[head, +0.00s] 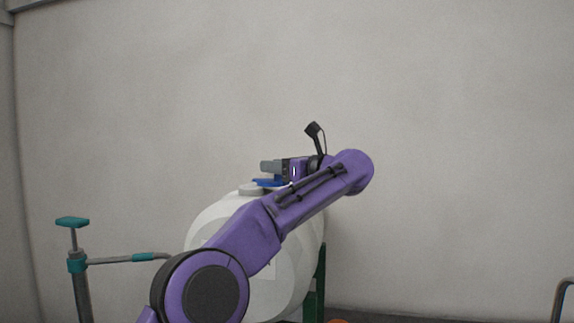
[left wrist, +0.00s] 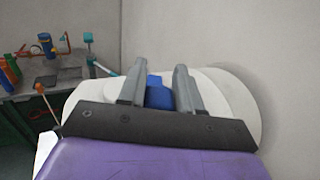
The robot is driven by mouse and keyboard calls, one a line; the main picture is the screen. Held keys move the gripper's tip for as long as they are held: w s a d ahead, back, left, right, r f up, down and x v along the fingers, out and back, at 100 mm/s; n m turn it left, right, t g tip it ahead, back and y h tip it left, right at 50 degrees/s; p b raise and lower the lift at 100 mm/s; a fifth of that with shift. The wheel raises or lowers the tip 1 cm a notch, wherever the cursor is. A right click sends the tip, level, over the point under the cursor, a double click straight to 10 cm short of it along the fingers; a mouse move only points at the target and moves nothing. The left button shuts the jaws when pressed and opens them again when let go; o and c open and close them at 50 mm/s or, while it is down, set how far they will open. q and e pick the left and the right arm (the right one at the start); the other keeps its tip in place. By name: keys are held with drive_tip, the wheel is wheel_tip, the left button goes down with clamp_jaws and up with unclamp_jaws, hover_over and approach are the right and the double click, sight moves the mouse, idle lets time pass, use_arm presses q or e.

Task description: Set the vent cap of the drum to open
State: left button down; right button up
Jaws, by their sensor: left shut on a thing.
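The white drum (head: 305,255) stands in the middle of the head view, partly hidden behind my left arm. On its top sits the blue vent cap (head: 268,183), at the end of my left gripper (head: 271,167). In the left wrist view the blue cap (left wrist: 160,95) is between the two grey fingers of my left gripper (left wrist: 159,82), which is shut on it. The drum's white body (left wrist: 230,100) spreads behind the fingers there. The lower part of the cap is hidden. My right gripper is in neither view.
A teal-handled post with a side pipe (head: 76,262) stands left of the drum. A green stand (head: 316,285) shows at the drum's lower right. The left wrist view shows a grey bench (left wrist: 50,82) with colored items at the left. The wall behind is bare.

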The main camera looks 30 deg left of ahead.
use_arm(q)
drive_tip(key=shift+r, duration=0.3)
idle(0.4)
drive_tip(key=c, duration=0.8)
unclamp_jaws()
drive_tip(key=shift+w, duration=0.2)
drive_tip(key=shift+c, duration=0.2)
drive_tip(key=shift+w+f, duration=0.25)
drive_tip(key=shift+s+d+f, duration=0.1)
drive_tip(key=shift+s+d, duration=0.05)
drive_tip(key=shift+d, duration=0.1)
drive_tip(key=d+b, duration=0.1)
drive_tip(key=d, duration=0.9)
drive_tip(key=shift+s, duration=0.4)
drive_tip(key=shift+a, duration=0.1)
